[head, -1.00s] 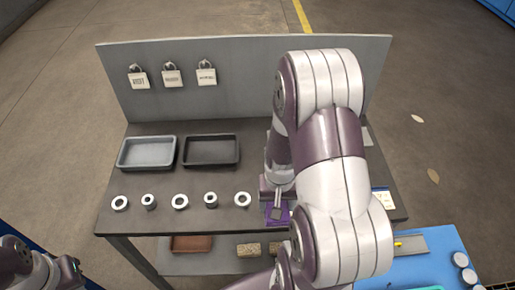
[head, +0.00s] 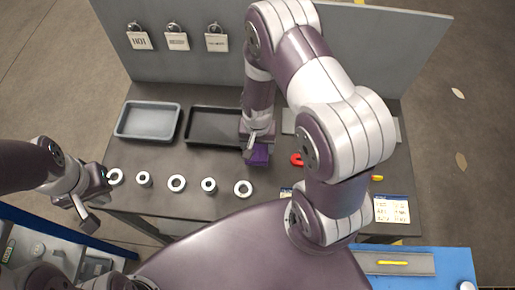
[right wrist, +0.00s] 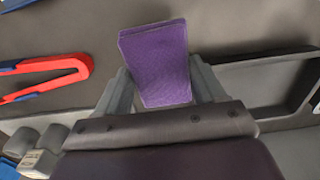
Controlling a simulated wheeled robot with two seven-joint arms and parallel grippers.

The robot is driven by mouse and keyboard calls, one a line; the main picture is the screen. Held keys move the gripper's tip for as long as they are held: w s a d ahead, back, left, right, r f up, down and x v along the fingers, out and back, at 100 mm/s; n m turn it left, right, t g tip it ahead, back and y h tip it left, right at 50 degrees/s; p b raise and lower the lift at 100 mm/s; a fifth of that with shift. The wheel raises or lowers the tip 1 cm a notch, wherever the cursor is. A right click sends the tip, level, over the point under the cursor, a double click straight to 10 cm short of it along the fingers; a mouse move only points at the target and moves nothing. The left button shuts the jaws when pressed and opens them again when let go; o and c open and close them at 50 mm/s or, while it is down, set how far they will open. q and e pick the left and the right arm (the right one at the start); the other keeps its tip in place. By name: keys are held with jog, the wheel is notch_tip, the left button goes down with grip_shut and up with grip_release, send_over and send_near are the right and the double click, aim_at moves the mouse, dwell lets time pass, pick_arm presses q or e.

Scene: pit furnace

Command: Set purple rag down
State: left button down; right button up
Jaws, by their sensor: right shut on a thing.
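The purple rag (head: 259,156) is a small folded purple block held by my right gripper (head: 255,148), over the dark bench (head: 225,172) just in front of the black tray. In the right wrist view the rag (right wrist: 158,62) sits between both fingers of my right gripper (right wrist: 158,92), which are shut on it. I cannot tell whether the rag touches the bench. My left gripper (head: 97,208) is empty at the bench's left front edge, close to the leftmost ring; its jaw gap is not clear.
A grey tray (head: 147,104) and a black tray (head: 192,142) stand at the back left. Several metal rings (head: 177,183) line the front. A red magnet (right wrist: 70,64) lies beside the rag. Tags hang on the back panel (head: 300,75). A label card (head: 392,209) is at the right.

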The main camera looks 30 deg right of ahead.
jog(key=f, duration=0.3)
jog(key=shift+s+a+f+p, duration=0.25)
jog(key=shift+s+f+p, duration=0.05)
jog(key=shift+p, duration=0.05)
jog(key=shift+w+d+f, duration=0.1)
jog(key=shift+w+f, duration=0.1)
jog(key=shift+f, duration=0.1)
jog(key=o, duration=1)
notch_tip(320, 180, up, 14)
jog(key=b, duration=0.1)
notch_tip(320, 180, up, 9)
jog(key=n+t, duration=0.1)
jog(key=n, duration=0.6)
send_over(257, 148)
jog(key=s+a, duration=0.2)
jog(key=s, duration=0.3)
jog(key=shift+d+f, duration=0.1)
jog(key=shift+f, duration=0.1)
